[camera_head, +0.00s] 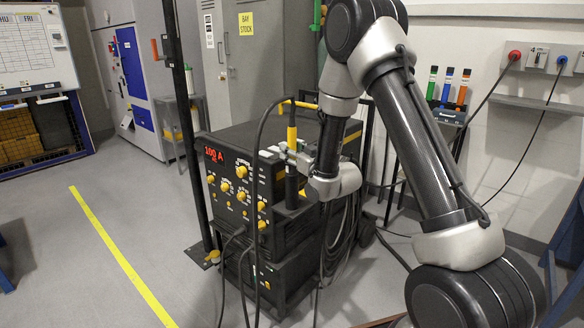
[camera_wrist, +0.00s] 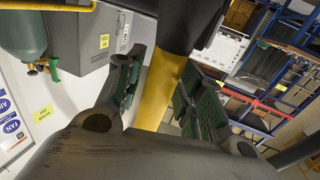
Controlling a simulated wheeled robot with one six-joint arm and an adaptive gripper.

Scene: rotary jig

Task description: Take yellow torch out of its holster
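The yellow torch (camera_head: 291,138) stands upright at the front right of the welding machine, with a yellow band and dark parts above and below. Its lower end is in a dark upright holster (camera_head: 291,188); where one ends and the other begins is hard to tell. My gripper (camera_head: 291,158) is at the torch, coming from the right. In the wrist view, the torch's yellow part (camera_wrist: 160,90) runs between the two green-padded fingers of my gripper (camera_wrist: 158,92). The fingers are apart, and a gap shows on the left finger's side.
The welding machine (camera_head: 232,180) with a red display and yellow knobs stands close below my gripper. Dark cables hang around its front and right side. A dark post (camera_head: 185,120) rises at its left. A rack with coloured bottles (camera_head: 448,85) is by the wall. Floor at left is clear.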

